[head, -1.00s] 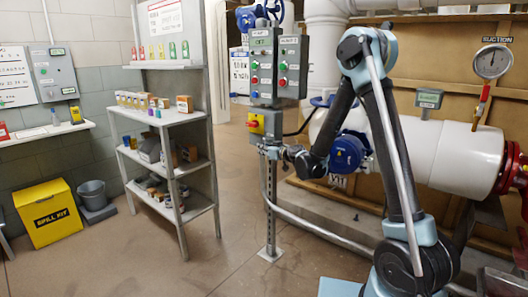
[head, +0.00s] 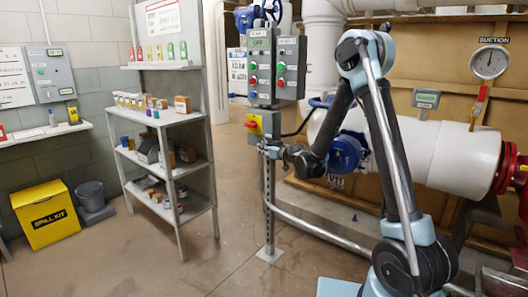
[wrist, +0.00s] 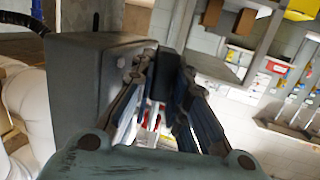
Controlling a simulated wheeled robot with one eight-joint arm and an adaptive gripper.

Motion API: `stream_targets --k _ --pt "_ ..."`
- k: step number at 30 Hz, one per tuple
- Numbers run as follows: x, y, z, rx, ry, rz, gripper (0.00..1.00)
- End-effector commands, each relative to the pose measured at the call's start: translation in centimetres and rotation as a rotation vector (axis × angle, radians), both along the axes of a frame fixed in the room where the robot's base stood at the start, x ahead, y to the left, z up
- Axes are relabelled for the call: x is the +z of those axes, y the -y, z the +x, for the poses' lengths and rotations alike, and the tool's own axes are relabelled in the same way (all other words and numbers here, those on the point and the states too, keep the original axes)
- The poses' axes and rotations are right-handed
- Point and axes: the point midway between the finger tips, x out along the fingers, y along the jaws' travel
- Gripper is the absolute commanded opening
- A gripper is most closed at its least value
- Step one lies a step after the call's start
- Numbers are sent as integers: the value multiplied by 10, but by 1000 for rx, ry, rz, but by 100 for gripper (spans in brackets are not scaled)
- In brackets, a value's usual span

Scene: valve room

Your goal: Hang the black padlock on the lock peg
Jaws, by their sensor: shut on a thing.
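My gripper (head: 272,150) is at the grey post, just below the grey switch box with the yellow and red switch (head: 254,126). In the wrist view my gripper (wrist: 166,75) is shut on a small dark thing, taken to be the black padlock (wrist: 163,86). Only a dark patch of it shows between the fingers, and its shackle cannot be made out. In the head view it is too small to tell from the gripper. I cannot make out the lock peg in either view.
A grey box (wrist: 95,85) is close beside the fingers in the wrist view. Two control boxes (head: 261,65) stand above on the post (head: 269,210). A shelf unit (head: 163,118) with small goods is at the left. The floor between is clear.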

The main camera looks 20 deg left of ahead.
Motion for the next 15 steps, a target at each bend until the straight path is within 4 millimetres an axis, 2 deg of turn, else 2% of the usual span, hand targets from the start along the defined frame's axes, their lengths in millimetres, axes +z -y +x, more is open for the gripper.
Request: stream_targets --k 15 --pt "-4 1 3 0 0 0 0"
